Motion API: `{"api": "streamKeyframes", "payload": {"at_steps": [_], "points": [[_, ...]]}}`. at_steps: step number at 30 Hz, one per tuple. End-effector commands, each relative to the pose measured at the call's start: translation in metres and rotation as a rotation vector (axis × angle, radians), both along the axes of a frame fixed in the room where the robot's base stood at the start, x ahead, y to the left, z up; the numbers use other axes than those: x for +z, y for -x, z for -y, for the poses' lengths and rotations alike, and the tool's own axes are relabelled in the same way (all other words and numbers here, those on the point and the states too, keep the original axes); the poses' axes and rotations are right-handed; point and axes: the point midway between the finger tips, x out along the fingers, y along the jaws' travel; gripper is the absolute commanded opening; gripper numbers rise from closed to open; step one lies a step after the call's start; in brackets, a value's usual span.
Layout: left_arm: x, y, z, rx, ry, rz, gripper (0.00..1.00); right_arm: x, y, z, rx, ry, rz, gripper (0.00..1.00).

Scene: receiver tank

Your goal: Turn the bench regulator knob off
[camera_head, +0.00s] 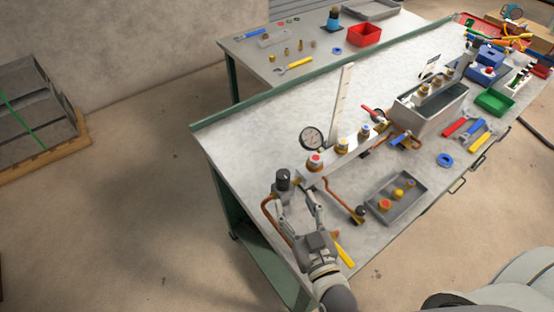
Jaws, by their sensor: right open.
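A black-topped knob (283,174) stands upright at the near left end of the pipework on the bench (250,130); it looks like the regulator knob. My right gripper (297,195) is open just below the knob in the picture, with its fingers pointing toward it. The left finger overlaps the knob's base, and the right finger stands clear to the right. I cannot tell whether a finger touches the knob. A round gauge (312,138) stands behind, on the pale manifold block (340,151). My left gripper is not in view.
Copper pipe runs beside the gripper. A yellow-handled tool (345,256) lies under my right arm. A grey tray (397,198) with brass fittings is to the right. A grey tank (428,110) and red and blue valve handles are farther back. The bench's left part is clear.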

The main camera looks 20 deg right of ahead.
Motion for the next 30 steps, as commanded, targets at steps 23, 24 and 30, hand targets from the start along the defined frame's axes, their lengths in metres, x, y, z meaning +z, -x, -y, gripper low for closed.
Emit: {"api": "streamKeyframes", "payload": {"at_steps": [23, 24, 30], "points": [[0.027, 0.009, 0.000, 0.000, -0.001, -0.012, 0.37, 0.003, -0.097, -0.003, -0.005, 0.001, 0.014, 0.56], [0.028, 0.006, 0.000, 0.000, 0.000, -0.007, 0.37, 0.002, -0.100, -0.003, -0.005, 0.001, 0.014, 0.56], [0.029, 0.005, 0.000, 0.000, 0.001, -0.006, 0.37, 0.001, -0.107, -0.003, -0.006, 0.000, 0.013, 0.56]]}}
